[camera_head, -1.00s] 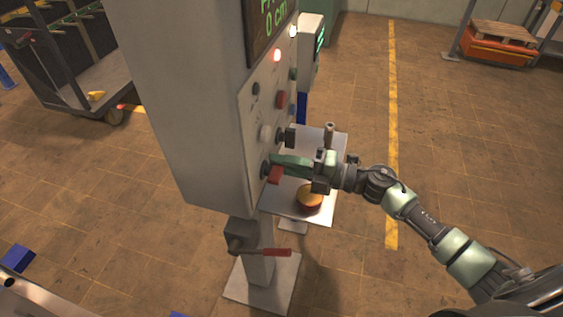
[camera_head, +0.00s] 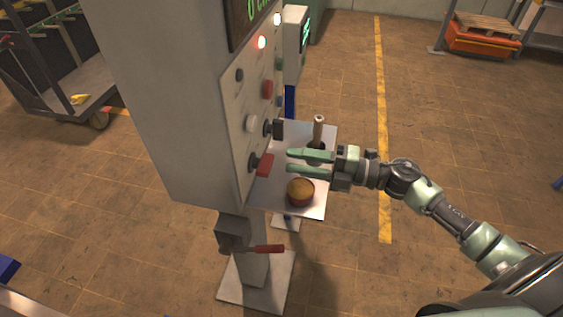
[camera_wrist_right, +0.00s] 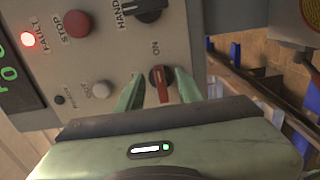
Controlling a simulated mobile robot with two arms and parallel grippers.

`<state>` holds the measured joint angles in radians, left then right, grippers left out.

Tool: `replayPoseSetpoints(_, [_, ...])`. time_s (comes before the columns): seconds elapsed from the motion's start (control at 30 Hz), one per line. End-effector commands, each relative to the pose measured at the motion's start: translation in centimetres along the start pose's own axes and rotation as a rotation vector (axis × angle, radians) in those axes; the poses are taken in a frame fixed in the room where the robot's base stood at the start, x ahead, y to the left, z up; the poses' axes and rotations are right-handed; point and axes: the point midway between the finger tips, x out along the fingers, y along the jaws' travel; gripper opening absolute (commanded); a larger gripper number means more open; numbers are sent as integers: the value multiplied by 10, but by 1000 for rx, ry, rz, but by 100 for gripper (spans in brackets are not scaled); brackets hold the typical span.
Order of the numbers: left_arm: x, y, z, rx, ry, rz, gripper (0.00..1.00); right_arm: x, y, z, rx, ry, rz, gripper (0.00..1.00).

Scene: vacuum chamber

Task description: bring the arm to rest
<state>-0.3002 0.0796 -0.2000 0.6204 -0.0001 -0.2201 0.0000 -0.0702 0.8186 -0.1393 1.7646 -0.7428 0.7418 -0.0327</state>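My right gripper (camera_head: 290,162) is open and empty in the head view, its two green fingers pointing left at the control panel (camera_head: 250,110). Its fingertips are a short gap away from the red-handled switch (camera_head: 264,165) low on the panel. In the right wrist view the fingers (camera_wrist_right: 158,92) stand apart on either side of the red switch (camera_wrist_right: 160,84), below the label "ON". My left gripper is not in view.
A metal shelf (camera_head: 312,208) below the right arm carries a round orange-topped object (camera_head: 300,192) and an upright handle (camera_head: 318,130). A red-gripped lever (camera_head: 262,249) sticks out of the post. Open floor lies to the right. A cart (camera_head: 70,95) stands back left.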

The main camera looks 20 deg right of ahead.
Motion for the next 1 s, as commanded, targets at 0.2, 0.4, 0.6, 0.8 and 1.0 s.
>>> replayPoseSetpoints(0.2, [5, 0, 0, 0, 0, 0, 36, -11, 1, -1, -1, 2, 0, 36])
replayPoseSetpoints(0.4, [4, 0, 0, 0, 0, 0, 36, -11, 1, 0, -1, 1, 1, 36])
replayPoseSetpoints(0.6, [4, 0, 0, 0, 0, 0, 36, -10, 1, 0, 0, 0, 1, 36])
replayPoseSetpoints(0.8, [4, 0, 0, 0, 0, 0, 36, 0, 7, 7, 81, -125, 73, 36])
replayPoseSetpoints(1.0, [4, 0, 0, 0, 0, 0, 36, -2, 2, 32, 370, -501, 208, 36])
